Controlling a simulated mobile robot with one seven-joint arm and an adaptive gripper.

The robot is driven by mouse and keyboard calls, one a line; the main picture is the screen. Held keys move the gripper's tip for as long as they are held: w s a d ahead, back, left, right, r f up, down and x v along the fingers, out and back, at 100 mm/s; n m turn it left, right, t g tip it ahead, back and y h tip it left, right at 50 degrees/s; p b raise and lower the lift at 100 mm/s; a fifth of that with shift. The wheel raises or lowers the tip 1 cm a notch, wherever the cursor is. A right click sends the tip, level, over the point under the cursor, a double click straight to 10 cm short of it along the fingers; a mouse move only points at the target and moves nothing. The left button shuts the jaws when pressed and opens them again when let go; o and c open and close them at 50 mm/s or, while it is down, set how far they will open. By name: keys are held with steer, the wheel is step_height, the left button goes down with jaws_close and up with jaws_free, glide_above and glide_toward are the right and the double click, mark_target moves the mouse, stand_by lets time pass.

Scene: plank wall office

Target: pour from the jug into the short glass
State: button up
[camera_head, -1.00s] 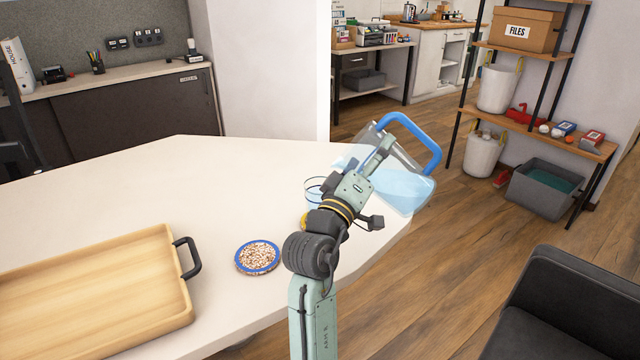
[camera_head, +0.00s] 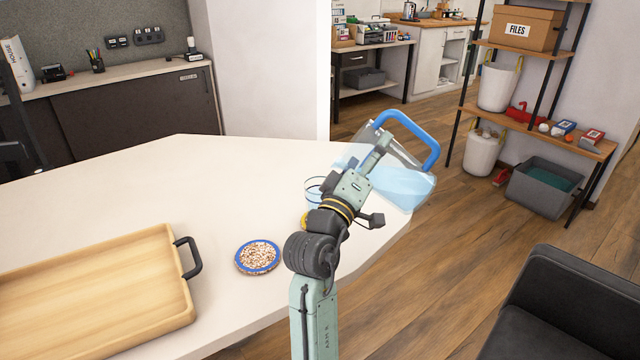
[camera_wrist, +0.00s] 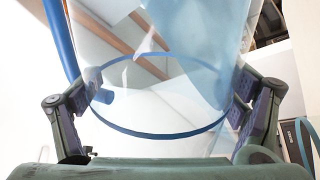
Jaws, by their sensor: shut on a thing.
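The clear jug (camera_head: 408,189) with a blue handle (camera_head: 411,130) holds light blue liquid and is tilted to the left over the table's right end. My gripper (camera_head: 378,152) is shut on the jug. In the wrist view my gripper (camera_wrist: 168,108) has a finger at each side of the clear jug (camera_wrist: 150,70). The short glass (camera_head: 314,188), clear with a blue rim, stands on the table left of my gripper and is partly hidden by my arm. Liquid shows at its rim area, but its level is unclear.
A wooden tray (camera_head: 190,312) with dark handles lies at the table's (camera_head: 130,190) left front. A blue-rimmed coaster (camera_head: 258,258) with a speckled face lies left of my arm. The table's left middle is clear.

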steer(key=shift+a+r+n, duration=0.1)
steer(key=shift+r+n, duration=0.15)
steer(key=shift+n, duration=0.05)
stand_by(0.8)
